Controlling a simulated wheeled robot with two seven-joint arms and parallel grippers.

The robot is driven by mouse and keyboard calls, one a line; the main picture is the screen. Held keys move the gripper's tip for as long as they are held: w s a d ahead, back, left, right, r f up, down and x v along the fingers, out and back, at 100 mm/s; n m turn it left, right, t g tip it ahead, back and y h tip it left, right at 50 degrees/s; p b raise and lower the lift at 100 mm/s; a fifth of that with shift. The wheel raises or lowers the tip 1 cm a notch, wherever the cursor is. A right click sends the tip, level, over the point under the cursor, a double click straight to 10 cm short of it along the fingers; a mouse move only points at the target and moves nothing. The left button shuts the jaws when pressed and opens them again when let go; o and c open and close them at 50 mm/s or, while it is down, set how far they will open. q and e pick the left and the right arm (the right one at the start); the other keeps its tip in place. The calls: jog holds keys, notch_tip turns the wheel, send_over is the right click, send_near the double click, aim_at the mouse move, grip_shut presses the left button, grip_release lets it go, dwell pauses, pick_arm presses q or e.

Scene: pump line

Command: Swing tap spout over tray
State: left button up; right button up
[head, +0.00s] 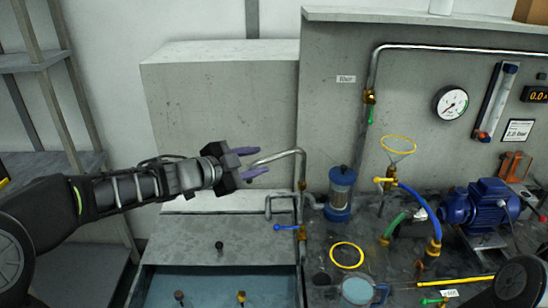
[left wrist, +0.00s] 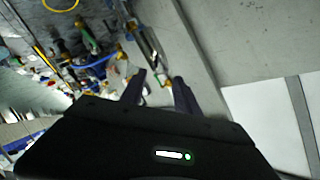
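The tap spout (head: 282,154) is a thin grey bent pipe. It rises at the front left of the wet bench, and its free end reaches left toward my gripper. My left gripper (head: 258,161) has purple fingers spread apart, pointing right. The spout's end appears between or just behind them; contact cannot be told. The left wrist view shows the two fingers (left wrist: 160,88) apart, with brass and pipe fittings beyond. The tray is most likely the basin with blue water (head: 150,268) at the bottom, below and left of the spout. My right gripper is not seen.
A blue-handled valve (head: 287,227) and a smaller bent pipe (head: 268,203) sit below the spout. A blue-capped clear cylinder (head: 341,190), a yellow ring (head: 347,254) and a blue pump (head: 480,203) stand to the right. A grey block (head: 220,100) stands behind the gripper.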

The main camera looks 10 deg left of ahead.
aim_at(266, 159)
pick_arm(q)
jog(key=x, duration=0.6)
jog(key=shift+w+d+f, duration=0.1)
jog(key=shift+w+d, duration=0.15)
jog(key=shift+w, duration=0.05)
jog(key=shift+c, duration=0.4)
grip_shut()
dwell(0.7)
